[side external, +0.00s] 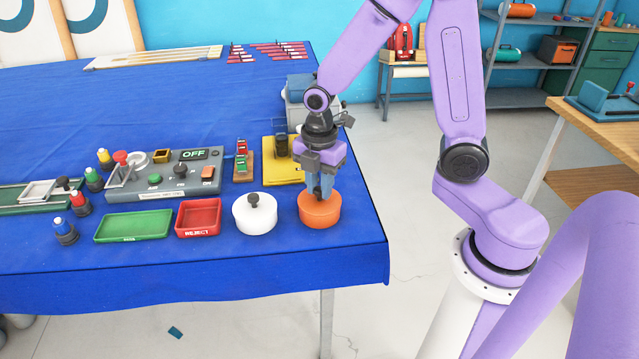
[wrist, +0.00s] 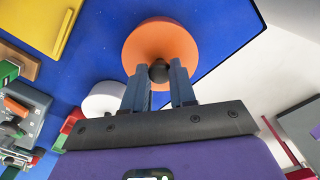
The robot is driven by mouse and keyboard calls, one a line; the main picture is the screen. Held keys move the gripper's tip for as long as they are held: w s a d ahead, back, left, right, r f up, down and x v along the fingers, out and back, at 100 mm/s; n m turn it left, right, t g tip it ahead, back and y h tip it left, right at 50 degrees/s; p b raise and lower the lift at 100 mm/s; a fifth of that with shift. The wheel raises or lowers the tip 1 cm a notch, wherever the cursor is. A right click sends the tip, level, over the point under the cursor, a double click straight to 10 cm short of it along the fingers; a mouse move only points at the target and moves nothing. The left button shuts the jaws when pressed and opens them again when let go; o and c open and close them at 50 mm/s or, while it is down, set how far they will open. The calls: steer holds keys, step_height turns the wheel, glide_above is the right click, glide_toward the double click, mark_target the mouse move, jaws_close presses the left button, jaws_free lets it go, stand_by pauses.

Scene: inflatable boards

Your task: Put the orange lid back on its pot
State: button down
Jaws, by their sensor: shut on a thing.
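The orange round lid (side external: 319,200) is at the right front of the blue table, with orange sides showing below its top. I cannot make out a seam between lid and pot, so I cannot tell whether it sits on its pot. In the wrist view the orange top (wrist: 150,40) is a disc with a black knob (wrist: 158,72) at its middle. My gripper (side external: 319,192) points straight down over it, shut on the black knob. The fingers (wrist: 160,74) stand on either side of the knob and partly hide it.
A white pot (side external: 255,215) with a black knob stands close to the left. Further left are a red tray (side external: 199,217), a green tray (side external: 133,227) and a grey control panel (side external: 165,180). A yellow board (side external: 283,173) lies behind. The table's right edge is near.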

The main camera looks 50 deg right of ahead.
stand_by(0.4)
steer(key=shift+c, duration=1.8)
jaws_free()
steer(key=shift+r, duration=0.1)
steer(key=shift+r, duration=3.4)
steer(key=s+a+r+m, duration=0.1)
steer(key=s+m, duration=0.6)
steer(key=s, duration=1.3)
steer(key=shift+a, duration=0.55)
